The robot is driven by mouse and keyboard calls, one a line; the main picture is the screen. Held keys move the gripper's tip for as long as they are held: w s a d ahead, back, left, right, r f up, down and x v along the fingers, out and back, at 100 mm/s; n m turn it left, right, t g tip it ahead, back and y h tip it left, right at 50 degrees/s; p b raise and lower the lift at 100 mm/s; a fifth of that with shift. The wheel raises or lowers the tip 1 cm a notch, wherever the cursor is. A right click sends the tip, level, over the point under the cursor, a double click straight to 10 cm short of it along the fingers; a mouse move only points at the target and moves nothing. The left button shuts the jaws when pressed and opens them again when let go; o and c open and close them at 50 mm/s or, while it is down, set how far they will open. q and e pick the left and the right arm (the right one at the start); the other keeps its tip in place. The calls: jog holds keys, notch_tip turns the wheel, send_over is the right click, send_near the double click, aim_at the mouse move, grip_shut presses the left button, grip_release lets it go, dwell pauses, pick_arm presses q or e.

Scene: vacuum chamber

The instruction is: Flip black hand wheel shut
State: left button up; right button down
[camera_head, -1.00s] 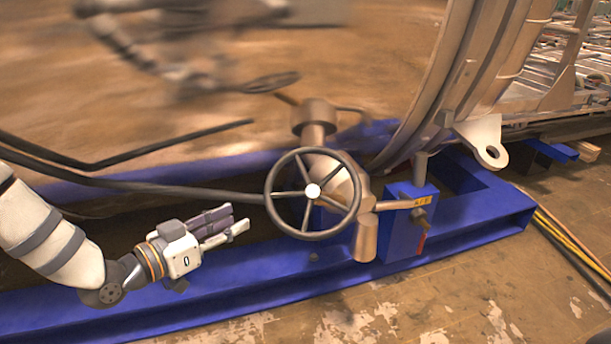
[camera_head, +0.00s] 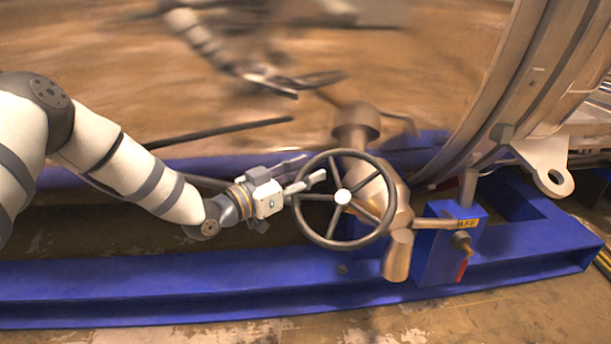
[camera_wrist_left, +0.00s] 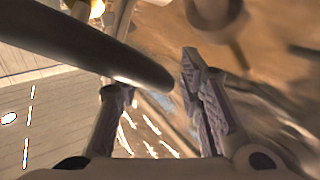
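The black hand wheel (camera_head: 343,243) has several spokes and a pale hub, and it sits on a bronze-coloured valve body. My left gripper (camera_head: 309,168) is at the upper left of the wheel's rim. Its fingers are apart, one overlapping the rim in the picture. In the left wrist view the dark rim (camera_wrist_left: 90,50) crosses in front of the left finger, and its curved end shows between the spread fingers (camera_wrist_left: 155,90). I cannot tell whether a finger touches the rim. My right gripper is not in view.
A blue frame (camera_head: 180,285) runs below the wheel. A blue box with a red-handled fitting (camera_head: 445,255) stands right of it. A large metal flange (camera_head: 510,90) rises at the right. The shiny wall behind (camera_head: 440,40) mirrors my arm and the wheel.

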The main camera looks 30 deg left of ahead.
pick_arm(q)
grip_shut()
